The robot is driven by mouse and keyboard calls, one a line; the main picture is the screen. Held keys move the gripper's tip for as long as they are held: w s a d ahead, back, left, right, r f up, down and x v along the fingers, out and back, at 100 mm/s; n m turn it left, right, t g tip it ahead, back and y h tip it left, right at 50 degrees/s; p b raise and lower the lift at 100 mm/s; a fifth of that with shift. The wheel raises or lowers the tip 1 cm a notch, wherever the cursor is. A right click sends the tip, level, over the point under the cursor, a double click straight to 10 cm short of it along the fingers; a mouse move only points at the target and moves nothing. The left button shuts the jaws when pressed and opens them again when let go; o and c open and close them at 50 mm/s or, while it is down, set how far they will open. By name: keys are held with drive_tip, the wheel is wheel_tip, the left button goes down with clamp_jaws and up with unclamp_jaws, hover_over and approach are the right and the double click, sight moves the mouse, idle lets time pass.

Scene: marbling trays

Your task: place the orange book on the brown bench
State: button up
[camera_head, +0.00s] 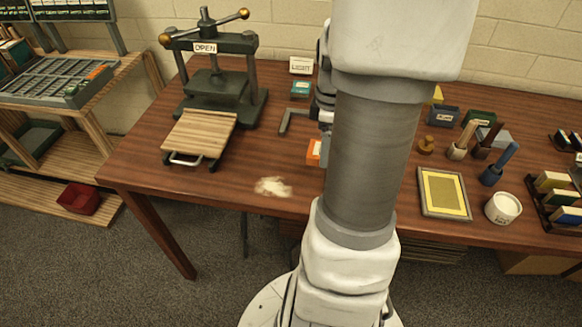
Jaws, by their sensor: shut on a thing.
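The brown bench (225,187) is a long reddish-brown wooden table against the pale wall. The orange book (313,152) shows only as a small orange and white patch at the left edge of my arm. The rest of it is hidden behind the arm. My gripper (325,135) is mostly hidden behind my arm too, just above the orange patch. It is shut on the orange book, over the middle of the bench. I cannot tell whether the book touches the bench top.
A dark press (215,75) with an "OPEN" sign and a slatted wooden bed (199,133) stands left. A pale powder patch (273,187) lies near the front edge. A yellow framed panel (444,193), a white tub (503,208) and several tools crowd the right. The front left is clear.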

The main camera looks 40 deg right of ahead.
drive_tip(key=shift+s+d, duration=0.3)
drive_tip(key=shift+s, duration=0.1)
hover_over(291, 168)
wheel_tip(291, 168, down, 7)
drive_tip(key=shift+r+b, duration=0.1)
drive_tip(key=shift+b, duration=0.35)
drive_tip(key=shift+f, duration=2.05)
drive_tip(key=shift+f+b, duration=0.1)
drive_tip(key=shift+b, duration=0.2)
drive_tip(key=o, duration=1.4)
drive_tip(key=shift+o, duration=0.2)
wheel_tip(291, 168, up, 12)
drive_tip(key=p, duration=0.1)
drive_tip(key=shift+p, duration=0.3)
